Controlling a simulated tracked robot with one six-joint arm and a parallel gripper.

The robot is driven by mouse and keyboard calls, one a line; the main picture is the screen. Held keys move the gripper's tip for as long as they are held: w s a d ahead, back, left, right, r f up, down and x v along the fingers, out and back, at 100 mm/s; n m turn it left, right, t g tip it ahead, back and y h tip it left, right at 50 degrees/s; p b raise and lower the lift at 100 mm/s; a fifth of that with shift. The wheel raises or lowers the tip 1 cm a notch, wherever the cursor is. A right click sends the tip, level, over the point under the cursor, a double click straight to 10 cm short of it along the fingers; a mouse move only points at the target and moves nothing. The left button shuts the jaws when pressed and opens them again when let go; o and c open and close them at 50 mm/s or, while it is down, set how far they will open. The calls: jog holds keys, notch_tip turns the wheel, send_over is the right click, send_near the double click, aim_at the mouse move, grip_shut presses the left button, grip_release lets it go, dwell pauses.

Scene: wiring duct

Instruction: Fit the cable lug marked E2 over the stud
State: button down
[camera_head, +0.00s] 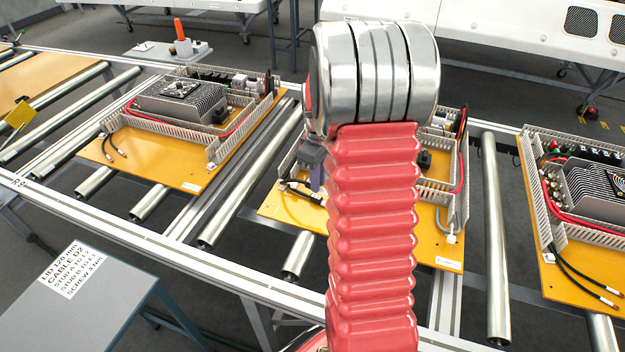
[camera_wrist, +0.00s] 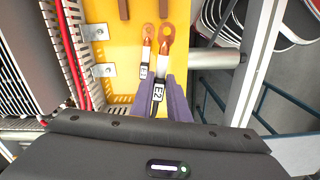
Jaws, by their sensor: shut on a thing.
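My gripper's purple fingers (camera_wrist: 165,92) are shut on the cable behind a copper ring lug (camera_wrist: 166,38); its black-and-white tag reads E2 (camera_wrist: 158,93). The lug points away from me over the yellow plate (camera_wrist: 120,15). A second, smaller copper lug (camera_wrist: 147,33) lies just left of it, with its own tag (camera_wrist: 143,71). Two silver brackets with bolt heads (camera_wrist: 97,32) (camera_wrist: 103,70) sit left of the lugs; I cannot tell which part is the stud. In the head view the gripper (camera_head: 316,180) is above the middle plate (camera_head: 285,205), mostly hidden by my red arm.
A slotted duct wall (camera_wrist: 73,55) with red cables stands left of the brackets. Two brown pieces (camera_wrist: 123,8) show at the far edge. The conveyor rail (camera_wrist: 258,70) is at right. Neighbouring units stand on yellow plates (camera_head: 165,155) (camera_head: 570,285). A printed card (camera_head: 72,270) lies on a grey table.

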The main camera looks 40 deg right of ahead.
jog(key=s+d+n, duration=0.2)
jog(key=s+d, duration=0.4)
jog(key=d, duration=0.5)
jog(key=shift+d+f, duration=0.2)
jog(key=shift+d, duration=0.2)
dwell(1.0)
jog(key=shift+f, duration=0.1)
dwell(0.5)
jog(key=shift+f, duration=2.8)
jog(key=shift+f, duration=0.9)
dwell(0.7)
jog(key=c, duration=1.6)
grip_release()
